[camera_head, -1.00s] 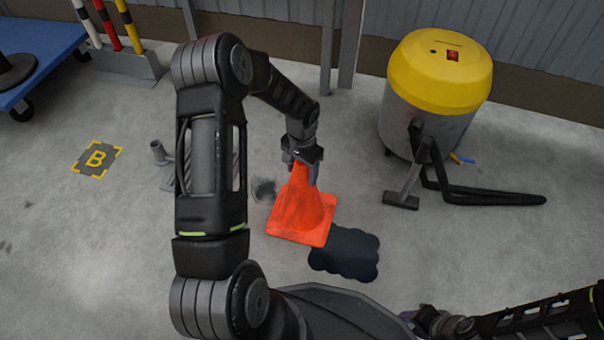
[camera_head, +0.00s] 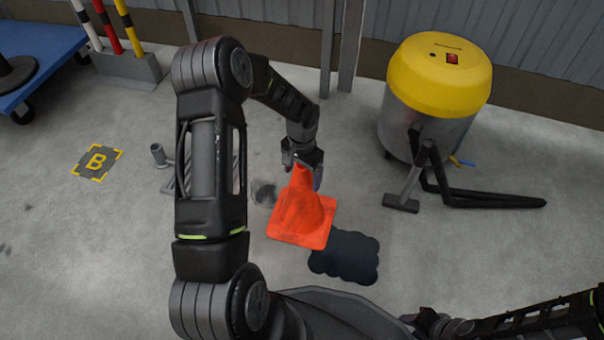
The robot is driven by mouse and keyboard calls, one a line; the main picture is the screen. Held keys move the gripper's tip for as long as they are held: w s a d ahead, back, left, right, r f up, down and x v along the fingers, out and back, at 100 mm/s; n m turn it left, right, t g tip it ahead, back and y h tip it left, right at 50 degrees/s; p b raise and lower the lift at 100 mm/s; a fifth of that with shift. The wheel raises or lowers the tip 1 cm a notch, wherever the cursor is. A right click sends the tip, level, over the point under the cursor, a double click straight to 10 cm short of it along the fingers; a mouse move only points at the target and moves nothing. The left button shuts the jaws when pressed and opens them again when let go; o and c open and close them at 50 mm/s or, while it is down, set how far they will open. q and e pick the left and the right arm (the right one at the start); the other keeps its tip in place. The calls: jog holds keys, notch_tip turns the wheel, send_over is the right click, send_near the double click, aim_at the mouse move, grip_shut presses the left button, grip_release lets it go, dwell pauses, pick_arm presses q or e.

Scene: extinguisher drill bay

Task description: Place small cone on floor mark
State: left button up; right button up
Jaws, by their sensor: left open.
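The small orange cone (camera_head: 302,216) stands upright in the middle of the camera_head view, its square base beside a dark patch. My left gripper (camera_head: 302,180) is at the cone's top with its fingers open on either side of the tip. The floor mark (camera_head: 97,161), a grey square with yellow corners and a letter B, lies bare on the floor at the left. My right gripper (camera_head: 430,322) shows only in part at the bottom edge, and its fingers cannot be made out.
A yellow-topped vacuum (camera_head: 437,88) with a black floor tool stands at the right. A dark wavy-edged patch (camera_head: 345,258) lies beside the cone. A grey metal piece (camera_head: 160,155) is partly hidden behind my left arm. A blue cart (camera_head: 40,55) and striped posts (camera_head: 105,25) stand at the upper left.

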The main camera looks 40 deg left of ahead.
pick_arm(q)
notch_tip(320, 180, up, 12)
jog(key=p, duration=0.5)
dwell(0.4)
